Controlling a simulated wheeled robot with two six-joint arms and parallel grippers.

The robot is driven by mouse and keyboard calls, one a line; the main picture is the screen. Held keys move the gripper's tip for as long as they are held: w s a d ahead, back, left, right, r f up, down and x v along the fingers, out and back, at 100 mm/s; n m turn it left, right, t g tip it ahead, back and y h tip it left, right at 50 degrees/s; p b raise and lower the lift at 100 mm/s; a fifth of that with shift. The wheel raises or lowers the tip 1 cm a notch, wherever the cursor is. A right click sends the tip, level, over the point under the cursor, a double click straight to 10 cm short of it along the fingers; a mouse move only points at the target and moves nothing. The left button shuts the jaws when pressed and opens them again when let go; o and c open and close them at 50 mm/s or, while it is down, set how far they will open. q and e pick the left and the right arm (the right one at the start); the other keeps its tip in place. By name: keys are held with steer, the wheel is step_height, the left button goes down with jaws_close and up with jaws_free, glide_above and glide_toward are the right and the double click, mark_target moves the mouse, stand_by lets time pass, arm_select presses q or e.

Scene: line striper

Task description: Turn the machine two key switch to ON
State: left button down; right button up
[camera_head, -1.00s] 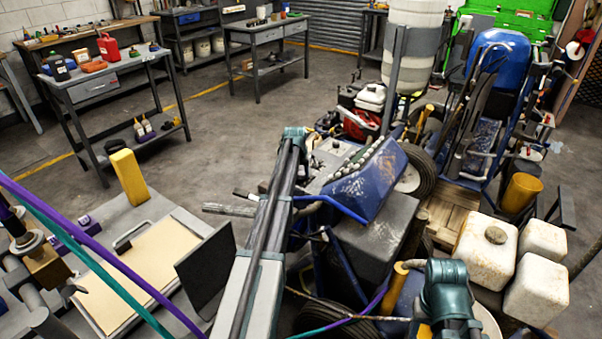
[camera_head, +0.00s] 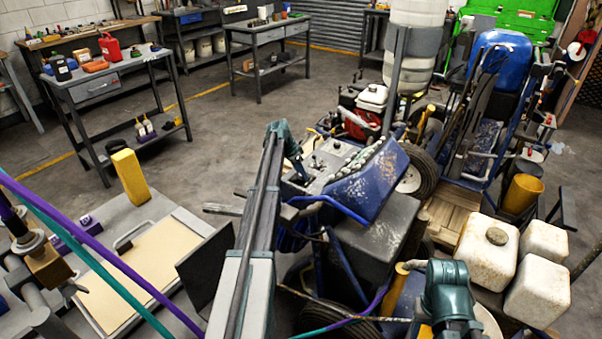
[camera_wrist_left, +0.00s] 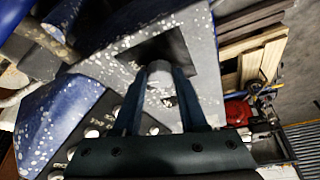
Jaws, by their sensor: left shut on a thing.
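The blue machine (camera_head: 360,188) stands right of centre in the head view, with a grey control panel (camera_head: 333,157) on top. My left gripper (camera_head: 301,172) reaches down to the panel's left side. In the left wrist view, the gripper (camera_wrist_left: 164,84) is shut on a pale grey round knob (camera_wrist_left: 159,78), which looks like the key switch. A dark square plate (camera_wrist_left: 165,47) lies behind it on the speckled grey panel. Which way the switch points cannot be read. Several small labelled knobs (camera_wrist_left: 91,133) sit left of the fingers.
A second blue machine (camera_head: 490,120) with hoses stands at the back right. White jugs (camera_head: 489,243) and an orange bucket (camera_head: 522,193) are at right. A workbench (camera_head: 92,88) stands at the back left. Open floor lies between bench and machine.

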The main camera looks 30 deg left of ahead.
arm_select(q)
steer(key=shift+w+a+m+g+h, duration=0.1)
steer(key=shift+m+g+h, duration=0.35)
steer(key=shift+m, duration=1.05)
steer(key=shift+c, duration=2.2)
jaws_free()
steer(key=shift+r, duration=0.1)
steer(key=p+v, duration=1.2)
steer(key=v, duration=0.1)
steer(key=shift+a+r+p, duration=0.2)
steer(key=shift+r+p, duration=0.05)
steer(key=shift+p, duration=0.15)
